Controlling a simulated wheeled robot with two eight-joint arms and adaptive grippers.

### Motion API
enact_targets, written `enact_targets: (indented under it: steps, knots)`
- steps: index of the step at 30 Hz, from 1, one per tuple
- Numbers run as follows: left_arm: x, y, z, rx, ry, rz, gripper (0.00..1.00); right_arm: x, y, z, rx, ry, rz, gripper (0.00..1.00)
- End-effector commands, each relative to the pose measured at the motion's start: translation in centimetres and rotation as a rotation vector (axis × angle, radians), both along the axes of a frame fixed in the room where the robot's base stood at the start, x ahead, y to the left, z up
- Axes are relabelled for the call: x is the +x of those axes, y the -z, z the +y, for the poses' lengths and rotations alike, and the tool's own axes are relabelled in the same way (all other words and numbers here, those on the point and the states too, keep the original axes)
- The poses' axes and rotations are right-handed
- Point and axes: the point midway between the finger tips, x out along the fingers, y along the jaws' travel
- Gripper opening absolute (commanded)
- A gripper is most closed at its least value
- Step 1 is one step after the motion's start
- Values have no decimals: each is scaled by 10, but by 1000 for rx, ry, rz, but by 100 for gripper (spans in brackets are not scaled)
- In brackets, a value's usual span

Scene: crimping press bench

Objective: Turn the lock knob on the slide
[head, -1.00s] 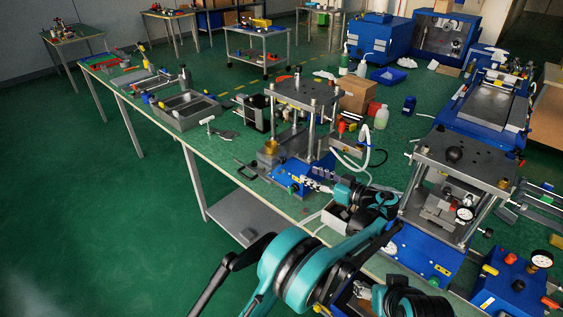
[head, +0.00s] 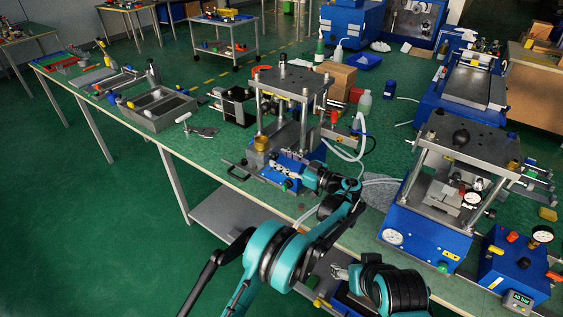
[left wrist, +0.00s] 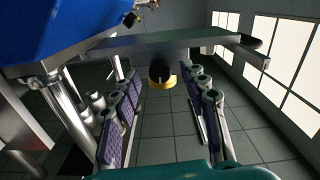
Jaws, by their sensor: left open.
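In the left wrist view a black knob with a yellow ring (left wrist: 160,72) shows between my fingers, just below a flat grey-green plate (left wrist: 170,42), perhaps the slide. My left gripper (left wrist: 160,110) is open, its purple-padded fingers on either side of the knob. I see no contact with the knob. In the head view my left gripper (head: 287,166) is at the front of the middle press (head: 292,82), over its blue base. The knob cannot be made out there. My right gripper (head: 341,271) is low in the head view, partly cut off by its arm; its fingers are unclear.
A second press (head: 462,138) with gauges stands to the right, beside a blue gauge box (head: 512,265). A grey compartment tray (head: 160,108) and a clamp (head: 200,128) lie to the left. A white hose (head: 345,155) runs behind my left wrist.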

Motion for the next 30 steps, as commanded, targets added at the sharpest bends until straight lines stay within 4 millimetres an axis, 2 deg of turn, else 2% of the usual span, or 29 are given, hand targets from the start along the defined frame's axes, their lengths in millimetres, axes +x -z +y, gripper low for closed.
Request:
enact_targets:
  steps: [8,9,14,23,30]
  knots:
    - [2,-1,3,0,0,0,44,0,0,0,0,0,0,64]
    - [2,-1,3,0,0,0,42,0,0,0,0,0,0,64]
    - [2,0,3,0,0,0,0,0,0,0,0,0,0,64]
    - [2,0,3,8,0,11,0,0,0,0,0,0,0,64]
    - [2,0,3,62,0,86,0,0,0,0,0,0,0,64]
